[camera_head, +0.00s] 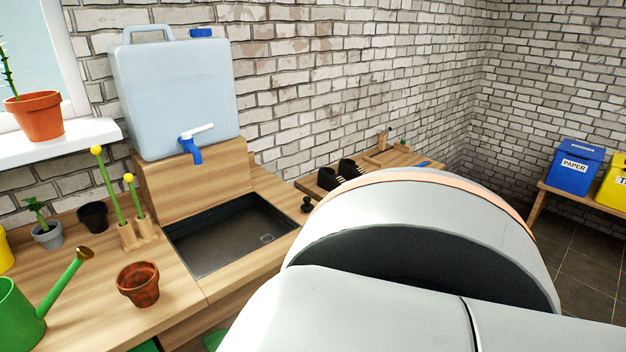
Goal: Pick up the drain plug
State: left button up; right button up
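A small black knobbed object (307,204), which looks like the drain plug, stands on the wooden counter just right of the sink. The dark sink basin (225,240) is set into the counter, with a drain (267,238) on its floor near the right side. Neither of my grippers is in view. A large white link of my own arm fills the lower right and hides the counter there.
A blue water tank (175,95) with a tap stands on a wooden block behind the sink. A terracotta pot (138,284) and a green watering can (22,318) stand to the left.

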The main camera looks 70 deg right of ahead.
aim_at(306, 206)
jog(key=z, duration=2.25)
jog(key=i+l, duration=0.2)
jog(key=l, duration=0.15)
jog(key=i+l, duration=0.15)
jog(key=l, duration=0.15)
jog(key=i+l+u, duration=0.1)
jog(key=l, duration=0.25)
jog(key=i+l, duration=0.25)
jog(key=l+u, duration=0.05)
jog(key=l, duration=0.05)
